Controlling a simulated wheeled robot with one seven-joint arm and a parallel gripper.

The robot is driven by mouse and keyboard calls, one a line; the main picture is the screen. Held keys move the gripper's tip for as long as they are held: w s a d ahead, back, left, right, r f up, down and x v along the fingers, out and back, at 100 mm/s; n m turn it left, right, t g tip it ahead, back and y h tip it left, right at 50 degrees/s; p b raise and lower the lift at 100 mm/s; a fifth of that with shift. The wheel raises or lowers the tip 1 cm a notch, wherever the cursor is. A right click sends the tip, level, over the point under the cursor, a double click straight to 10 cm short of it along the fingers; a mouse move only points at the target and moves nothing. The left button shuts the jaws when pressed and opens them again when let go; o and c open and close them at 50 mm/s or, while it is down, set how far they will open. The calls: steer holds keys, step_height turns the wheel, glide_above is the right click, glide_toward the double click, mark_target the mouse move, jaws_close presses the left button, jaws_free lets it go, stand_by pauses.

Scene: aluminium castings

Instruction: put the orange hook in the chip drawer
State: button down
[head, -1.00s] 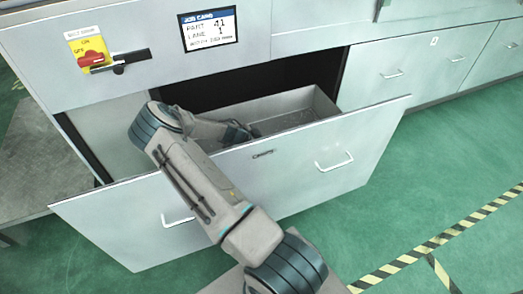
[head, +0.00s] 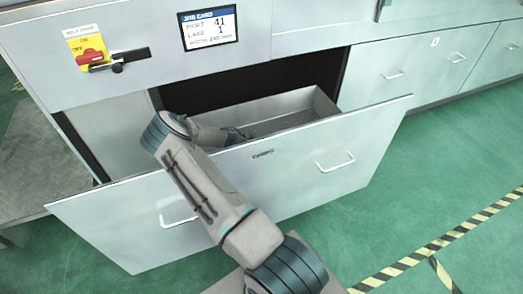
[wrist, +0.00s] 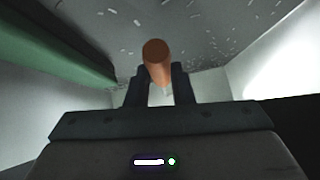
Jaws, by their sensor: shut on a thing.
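The chip drawer (head: 300,158) is pulled open in the head view, with its metal inside visible behind the front panel. My gripper (head: 240,134) reaches over the front panel into the drawer opening. In the wrist view, my gripper (wrist: 158,88) is shut on the orange hook (wrist: 156,58). Only a round, rod-like orange end of it shows between the fingers; the rest of its shape is hidden. The hook is above a grey drawer floor (wrist: 215,40) with scattered light chips. I cannot tell how high it is above the floor. The head view does not show the hook clearly.
The cabinet has a yellow switch plate with a red knob (head: 90,57) and a job card (head: 209,27) above the drawer. Closed drawers (head: 425,65) stand to the right. A green strip (wrist: 60,55) shows at left in the wrist view. Green floor (head: 440,180) at right is free.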

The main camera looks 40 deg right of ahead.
steer(key=shift+f+b, duration=0.5)
steer(key=shift+b, duration=0.1)
steer(key=c, duration=1.3)
jaws_free()
steer(key=shift+o, duration=0.2)
steer(key=shift+r+p, duration=0.85)
steer(key=shift+p, duration=0.3)
steer(key=p+v, duration=0.1)
steer(key=v, duration=1)
steer(key=shift+a+r, duration=0.2)
steer(key=shift+a, duration=0.2)
